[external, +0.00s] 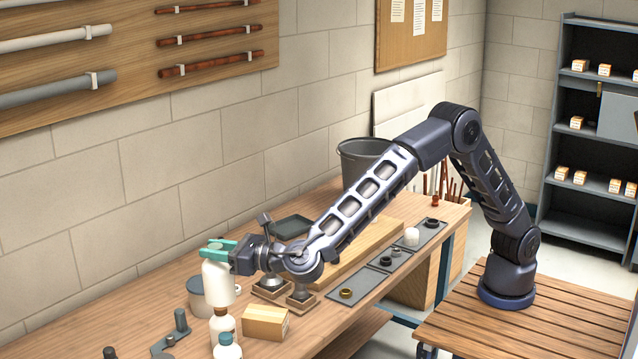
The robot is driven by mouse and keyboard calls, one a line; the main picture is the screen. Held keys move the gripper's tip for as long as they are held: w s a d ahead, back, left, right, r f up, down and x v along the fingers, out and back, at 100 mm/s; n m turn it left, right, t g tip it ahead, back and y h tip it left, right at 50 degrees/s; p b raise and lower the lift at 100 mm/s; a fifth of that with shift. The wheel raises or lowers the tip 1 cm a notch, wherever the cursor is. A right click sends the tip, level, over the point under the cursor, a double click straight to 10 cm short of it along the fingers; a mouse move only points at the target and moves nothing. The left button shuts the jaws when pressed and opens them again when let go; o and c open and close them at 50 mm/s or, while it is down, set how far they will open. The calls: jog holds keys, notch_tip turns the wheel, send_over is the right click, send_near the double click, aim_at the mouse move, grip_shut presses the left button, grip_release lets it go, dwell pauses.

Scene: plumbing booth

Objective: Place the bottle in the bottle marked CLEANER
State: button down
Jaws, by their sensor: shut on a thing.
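My gripper (216,249), with teal fingers, is at the left end of my outstretched arm, over the workbench. It is shut on a white bottle (217,284), near its top. The bottle hangs roughly upright. Just below it in the picture stands a white bottle with an orange-brown top band (222,328); I cannot tell whether the two touch. A white bottle with a teal cap (227,349) stands in front of that one, cut off by the lower edge. No marking CLEANER is readable on any of them.
A grey pot (197,297) stands close behind the held bottle, on its left. Dark trays (352,292) with small parts and a grey bucket (357,165) lie farther along the bench.

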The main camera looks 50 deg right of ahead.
aim_at(220, 289)
notch_tip(220, 289, down, 11)
jog(key=shift+r, duration=0.1)
dwell(0.5)
jog(key=c, duration=1)
grip_release()
jog(key=shift+c, duration=0.2)
jog(key=v, duration=1.2)
